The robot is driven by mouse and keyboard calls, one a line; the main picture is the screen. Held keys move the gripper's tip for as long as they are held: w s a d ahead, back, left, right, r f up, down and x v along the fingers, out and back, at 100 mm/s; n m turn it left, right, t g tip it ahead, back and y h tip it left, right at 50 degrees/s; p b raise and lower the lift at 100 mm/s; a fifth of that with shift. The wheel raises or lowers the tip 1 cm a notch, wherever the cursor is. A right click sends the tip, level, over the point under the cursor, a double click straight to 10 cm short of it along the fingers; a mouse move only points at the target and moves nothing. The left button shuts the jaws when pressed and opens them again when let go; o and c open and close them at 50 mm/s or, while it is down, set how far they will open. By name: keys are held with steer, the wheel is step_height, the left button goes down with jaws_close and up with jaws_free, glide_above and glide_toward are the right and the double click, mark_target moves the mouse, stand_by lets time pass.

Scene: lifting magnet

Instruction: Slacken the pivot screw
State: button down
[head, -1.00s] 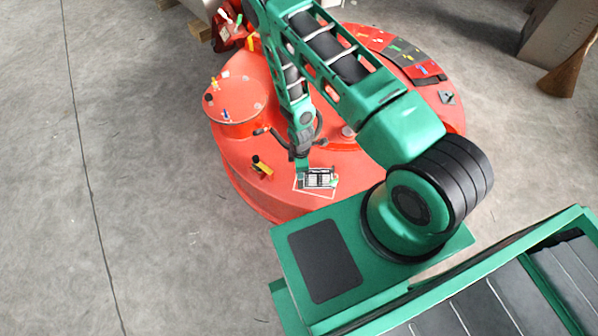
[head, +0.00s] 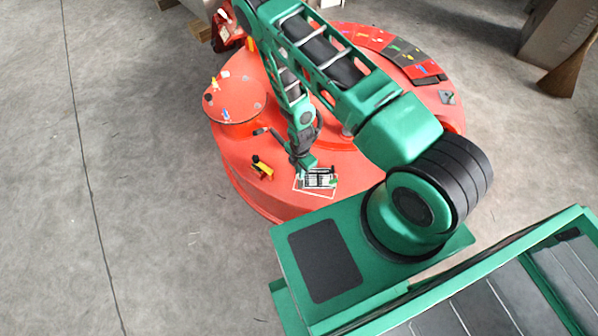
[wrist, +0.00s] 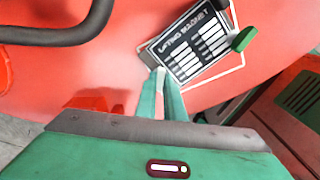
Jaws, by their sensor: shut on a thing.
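The black-and-white nameplate (wrist: 203,38), lettered "LIFTING MAGNET", lies tilted on the red magnet top (wrist: 120,70). In the head view the nameplate (head: 320,179) sits near the magnet's front edge. A green tab (wrist: 243,40) stands at its right end. My gripper (wrist: 159,74) points down at the nameplate's lower left corner, its two green fingers close together. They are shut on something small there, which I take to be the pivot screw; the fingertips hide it. In the head view my gripper (head: 304,164) is at the nameplate's left end.
A thin white outline (head: 299,189) surrounds the nameplate. A yellow-and-black fitting (head: 261,167) stands left of it. A dark curved handle (wrist: 60,32) crosses the wrist view's upper left. A raised red drum (head: 232,106) is further back. Grey floor (head: 130,220) is clear at left.

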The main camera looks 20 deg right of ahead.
stand_by(0.4)
steer(key=c, duration=1.9)
jaws_free()
steer(key=shift+o, duration=0.2)
step_height(320, 180, up, 11)
steer(key=shift+f, duration=0.1)
